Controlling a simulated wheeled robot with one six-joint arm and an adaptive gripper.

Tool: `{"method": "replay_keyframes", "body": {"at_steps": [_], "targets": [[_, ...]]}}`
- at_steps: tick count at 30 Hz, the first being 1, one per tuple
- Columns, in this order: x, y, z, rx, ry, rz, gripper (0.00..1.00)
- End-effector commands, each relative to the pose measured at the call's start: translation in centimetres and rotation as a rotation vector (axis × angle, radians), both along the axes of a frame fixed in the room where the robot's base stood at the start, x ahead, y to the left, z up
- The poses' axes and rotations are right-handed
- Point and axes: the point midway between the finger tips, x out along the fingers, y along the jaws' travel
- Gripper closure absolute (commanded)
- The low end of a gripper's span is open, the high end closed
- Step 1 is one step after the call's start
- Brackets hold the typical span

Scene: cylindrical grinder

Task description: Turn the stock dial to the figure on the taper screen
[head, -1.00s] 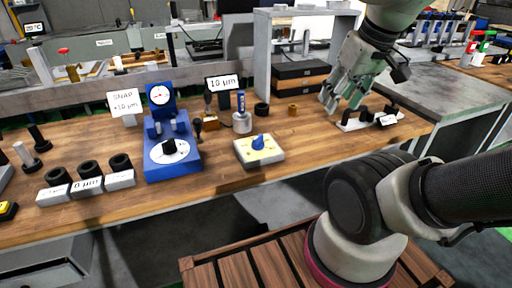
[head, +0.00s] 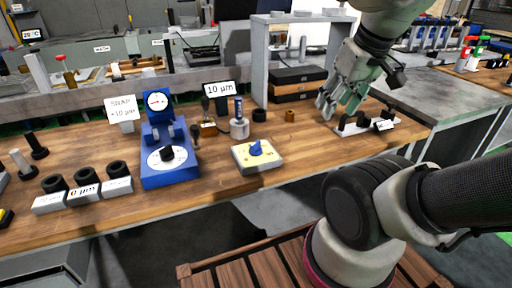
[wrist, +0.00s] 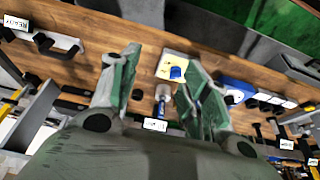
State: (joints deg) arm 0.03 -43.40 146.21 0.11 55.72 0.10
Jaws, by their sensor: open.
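The dial is a blue pointer knob (head: 257,148) on a pale, cream-coloured block (head: 243,163) near the bench's front edge. It also shows in the wrist view as a blue knob (wrist: 176,73), beyond and between my fingers. A small screen reading "10 µm" (head: 219,88) stands behind it; its back or edge is hard to make out in the wrist view. My gripper (head: 339,112) is open and empty, above the bench to the right of the dial block, touching nothing that I can see. In the wrist view, my gripper (wrist: 160,85) has its green-grey fingers spread wide.
A blue gauge stand (head: 170,173) with a black knob and a "SNAP +10 µm" sign (head: 121,107) are left of the dial. A white holder (head: 366,127) with black parts lies below my gripper. Black rings on blocks stand far left.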

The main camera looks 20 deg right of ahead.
Motion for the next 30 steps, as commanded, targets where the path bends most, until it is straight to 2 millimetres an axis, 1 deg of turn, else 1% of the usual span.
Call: {"method": "replay_keyframes", "body": {"at_steps": [6,7,9,11,14,17,20,23,25,30], "targets": [[0.0,0.0,0.0,0.0,0.0,0.0,0.54],[0.0,0.0,0.0,0.0,0.0,0.0,0.5],[0.1,0.2,-0.1,0.0,0.004,0.008,0.39],[0.3,0.4,-0.6,-0.001,0.029,0.018,0.39],[1.2,0.9,-2.2,-0.002,0.113,0.044,0.39],[3.1,1.8,-4.0,-0.009,0.222,0.08,0.39],[5.9,3.0,-6.0,-0.021,0.32,0.127,0.39],[9.1,4.4,-8.3,-0.036,0.394,0.186,0.39],[11.4,5.5,-10.3,-0.049,0.437,0.234,0.39],[16.5,7.9,-14.9,-0.073,0.485,0.35,0.39]]}}
